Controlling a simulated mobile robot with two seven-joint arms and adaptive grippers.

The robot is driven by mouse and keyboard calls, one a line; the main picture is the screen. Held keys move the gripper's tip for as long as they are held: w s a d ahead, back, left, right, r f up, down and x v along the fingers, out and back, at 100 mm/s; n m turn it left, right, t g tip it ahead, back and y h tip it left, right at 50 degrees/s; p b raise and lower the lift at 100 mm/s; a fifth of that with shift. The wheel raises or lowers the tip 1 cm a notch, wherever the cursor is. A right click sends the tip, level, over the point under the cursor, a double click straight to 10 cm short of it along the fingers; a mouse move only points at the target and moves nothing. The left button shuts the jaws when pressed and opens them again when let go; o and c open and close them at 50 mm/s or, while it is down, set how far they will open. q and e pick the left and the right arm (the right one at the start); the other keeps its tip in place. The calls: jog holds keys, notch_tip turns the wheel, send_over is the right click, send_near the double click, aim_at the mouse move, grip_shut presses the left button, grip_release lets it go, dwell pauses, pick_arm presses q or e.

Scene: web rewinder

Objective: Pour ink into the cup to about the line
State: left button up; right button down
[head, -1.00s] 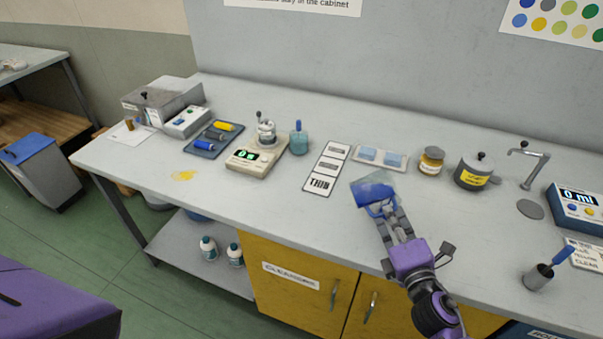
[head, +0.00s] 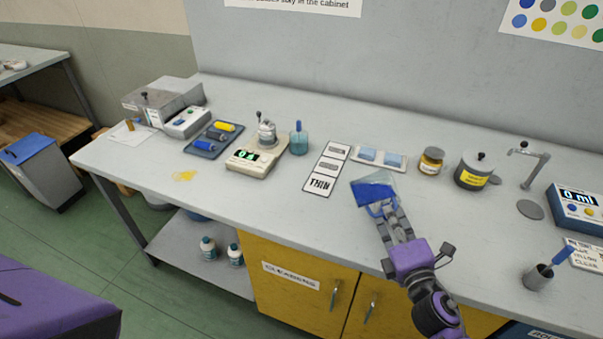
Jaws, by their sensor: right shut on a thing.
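No stream of ink shows. A small dark grey cup (head: 537,278) with a blue-handled tool stands at the right front. I cannot make out a fill line on either. My left gripper is not in view.
White cards (head: 320,184), one reading THIN, lie left of the jug. A scale (head: 246,158) carries a metal cup. Behind are a pad tray (head: 393,164), a yellow-labelled jar (head: 432,162), a lidded pot (head: 472,176) and a tap (head: 537,165). The bench's front middle is clear.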

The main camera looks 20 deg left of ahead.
dwell(0.6)
jog(key=shift+f+n+b, duration=0.3)
jog(key=shift+f+n, duration=0.2)
jog(key=shift+n, duration=0.2)
jog(key=shift+w+d+r+n+p, duration=0.15)
jog(key=shift+r+n+p, duration=0.4)
jog(key=shift+r+n, duration=0.5)
jog(key=shift+f, duration=0.4)
jog(key=shift+d+r+n, duration=0.1)
jog(key=shift+r+n, duration=0.1)
jog(key=shift+n, duration=0.55)
jog(key=shift+f+n, duration=0.25)
jog(key=shift+n, duration=0.25)
